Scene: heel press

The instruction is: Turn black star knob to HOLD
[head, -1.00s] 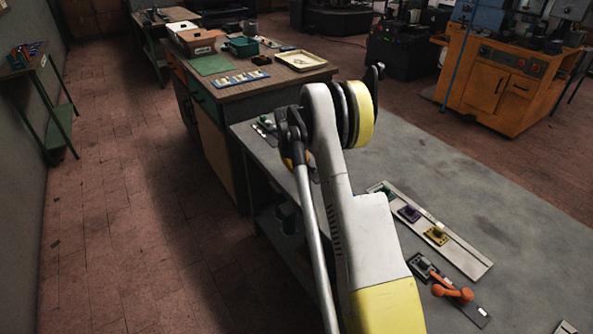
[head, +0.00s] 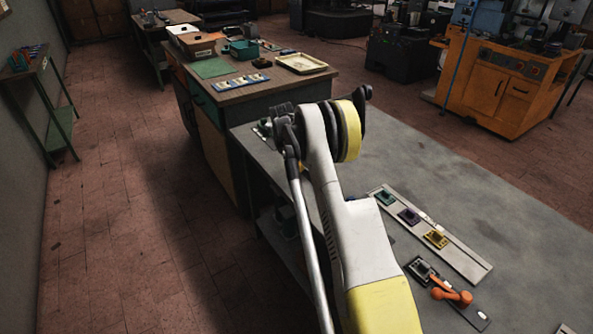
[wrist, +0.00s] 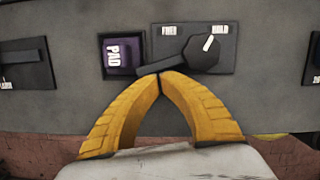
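In the wrist view the black knob (wrist: 204,54) sits on a grey plate between the labels FREE at left and HOLD at right. Its white mark points up and right, towards HOLD. A dark bar runs from the knob down and left to above my fingertips. My gripper (wrist: 160,74) has yellow fingers whose tips meet just under this bar. No object shows between them. Whether the tips touch the bar is unclear. The head view shows my arm, but neither my gripper nor the knob can be made out there.
A purple PAD button (wrist: 121,54) is close left of the knob plate. Other dark controls stand at both edges of the wrist view. In the head view, a strip with coloured blocks (head: 462,258) and an orange-handled device (head: 452,295) lie on the grey bench (head: 440,170).

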